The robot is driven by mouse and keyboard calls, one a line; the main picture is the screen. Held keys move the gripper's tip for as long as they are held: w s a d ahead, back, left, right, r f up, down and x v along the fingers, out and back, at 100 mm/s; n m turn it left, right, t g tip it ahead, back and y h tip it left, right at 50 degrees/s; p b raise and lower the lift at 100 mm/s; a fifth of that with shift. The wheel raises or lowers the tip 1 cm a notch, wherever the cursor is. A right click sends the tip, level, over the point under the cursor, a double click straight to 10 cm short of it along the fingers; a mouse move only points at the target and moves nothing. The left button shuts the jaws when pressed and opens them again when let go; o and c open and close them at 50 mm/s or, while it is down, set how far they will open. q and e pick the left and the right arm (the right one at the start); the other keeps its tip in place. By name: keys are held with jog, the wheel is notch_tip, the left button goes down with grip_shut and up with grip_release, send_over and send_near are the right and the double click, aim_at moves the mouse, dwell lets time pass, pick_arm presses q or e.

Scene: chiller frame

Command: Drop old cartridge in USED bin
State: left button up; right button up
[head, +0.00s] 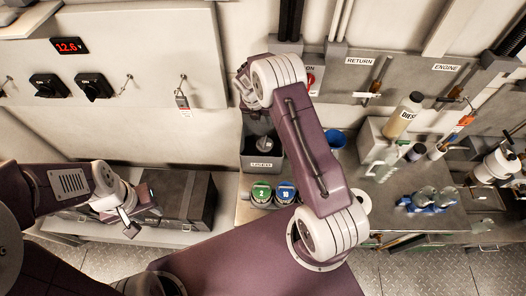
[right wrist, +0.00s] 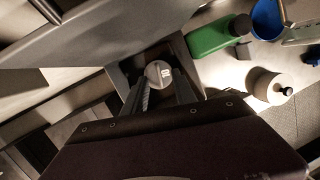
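The dark grey bin (head: 247,158) stands left of the middle in the head view; the small print on its front label is hard to read. My right gripper (right wrist: 161,84) points down into the bin's mouth. A grey round-topped cartridge (right wrist: 158,72) shows between its fingertips, and the fingers appear to be on both sides of it. In the head view the cartridge (head: 265,144) shows within the bin's outline, partly hidden by my arm. My left gripper (head: 138,207) hangs at the left, open and empty, near a dark case.
Two round canisters marked 2 (head: 262,193) and 10 (head: 285,192) stand in front of the bin. A blue cup (head: 337,139) and a diesel bottle (head: 403,115) stand to the right. A dark case (head: 185,200) lies on the left shelf. A wall panel (head: 140,60) rises behind.

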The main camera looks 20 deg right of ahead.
jog(key=b+v, duration=0.1)
jog(key=v, duration=0.8)
jog(key=shift+b, duration=0.3)
